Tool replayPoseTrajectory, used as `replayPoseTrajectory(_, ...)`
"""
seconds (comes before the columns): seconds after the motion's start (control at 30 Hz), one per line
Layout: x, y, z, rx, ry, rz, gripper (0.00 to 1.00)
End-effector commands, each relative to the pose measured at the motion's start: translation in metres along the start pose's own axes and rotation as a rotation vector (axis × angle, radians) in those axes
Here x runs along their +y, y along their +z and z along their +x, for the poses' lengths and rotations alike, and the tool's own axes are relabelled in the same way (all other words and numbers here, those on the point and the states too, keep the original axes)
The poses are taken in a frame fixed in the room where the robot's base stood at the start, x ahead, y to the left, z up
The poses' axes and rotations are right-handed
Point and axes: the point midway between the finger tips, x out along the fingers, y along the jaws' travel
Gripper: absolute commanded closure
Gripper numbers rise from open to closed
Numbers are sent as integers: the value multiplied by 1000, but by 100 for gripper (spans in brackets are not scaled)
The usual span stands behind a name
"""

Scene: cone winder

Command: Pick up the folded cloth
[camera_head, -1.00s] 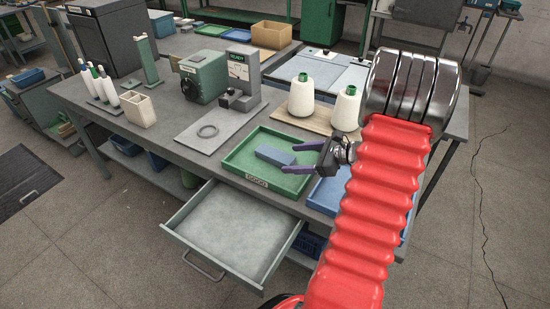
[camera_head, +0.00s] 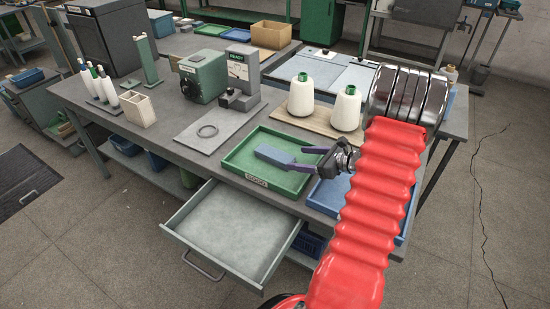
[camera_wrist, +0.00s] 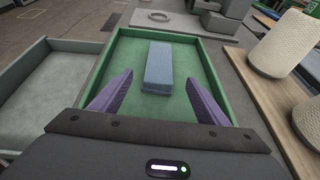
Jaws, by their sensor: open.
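The folded cloth is a blue-grey oblong block (camera_head: 273,155) lying in a green tray (camera_head: 236,168) on the workbench. It also shows in the wrist view (camera_wrist: 159,68), lengthwise ahead of my gripper. My gripper (camera_head: 306,158) has two purple fingers and is open and empty. In the wrist view the fingers (camera_wrist: 156,92) stand apart, one on each side of the cloth's line, with the cloth's near end roughly between the tips. In the head view the fingers overlap the cloth's right end. I cannot tell the height of the fingers above the tray.
An open drawer (camera_head: 184,226) juts out below the tray's front left. Two white yarn cones (camera_head: 346,108) stand on a wooden board behind my gripper. A grey plate with a ring (camera_head: 207,131) lies left of the tray. A blue tray (camera_head: 327,194) is partly hidden by my arm.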

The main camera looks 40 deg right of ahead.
Motion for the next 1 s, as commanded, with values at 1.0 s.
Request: replayPoseTrajectory(1.0, 0, -2, 77, 1, 2, 0, 31)
